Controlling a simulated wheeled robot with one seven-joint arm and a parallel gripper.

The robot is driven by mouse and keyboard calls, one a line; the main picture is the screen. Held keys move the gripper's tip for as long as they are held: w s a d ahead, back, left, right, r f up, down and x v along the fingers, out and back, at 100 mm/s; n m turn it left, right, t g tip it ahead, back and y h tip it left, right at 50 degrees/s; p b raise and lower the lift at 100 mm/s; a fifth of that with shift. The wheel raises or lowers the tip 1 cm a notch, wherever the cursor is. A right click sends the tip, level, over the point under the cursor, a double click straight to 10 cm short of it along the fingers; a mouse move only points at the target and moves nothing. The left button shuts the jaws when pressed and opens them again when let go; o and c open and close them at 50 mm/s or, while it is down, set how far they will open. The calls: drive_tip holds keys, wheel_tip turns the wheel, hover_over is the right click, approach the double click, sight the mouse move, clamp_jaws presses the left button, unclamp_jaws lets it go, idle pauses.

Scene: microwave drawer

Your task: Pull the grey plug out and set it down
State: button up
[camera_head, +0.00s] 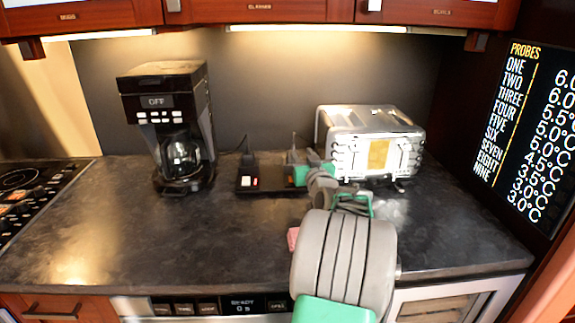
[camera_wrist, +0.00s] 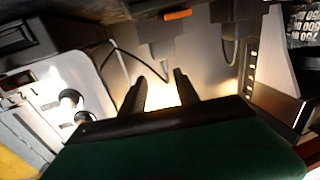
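A dark power strip (camera_head: 272,186) lies on the counter between the coffee maker and the toaster, with a lit red and white switch at its left end. My gripper (camera_head: 298,173) is over the strip's right end in the head view and hides part of it. In the wrist view my gripper (camera_wrist: 159,80) has its two dark fingers apart, with bright background between them. A grey plug (camera_wrist: 157,50) shows just beyond the fingertips, roughly in line with the gap. I cannot tell whether the fingers touch it. A second plug-like shape (camera_wrist: 226,38) with a cable is to its right.
The black coffee maker (camera_head: 172,125) stands left of the strip. The silver toaster (camera_head: 370,145) stands close on the right; its panel fills the left of the wrist view (camera_wrist: 75,95). A pink object (camera_head: 293,238) lies beside my arm. The counter's front left (camera_head: 150,240) is clear.

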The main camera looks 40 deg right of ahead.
sight(294, 148)
drive_tip(key=x, duration=0.4)
drive_tip(key=a+p+x, duration=0.1)
drive_tip(key=x, duration=0.2)
drive_tip(key=shift+w+f, duration=0.25)
drive_tip(key=shift+w, duration=0.05)
drive_tip(key=shift+s, duration=0.1)
clamp_jaws()
idle(0.8)
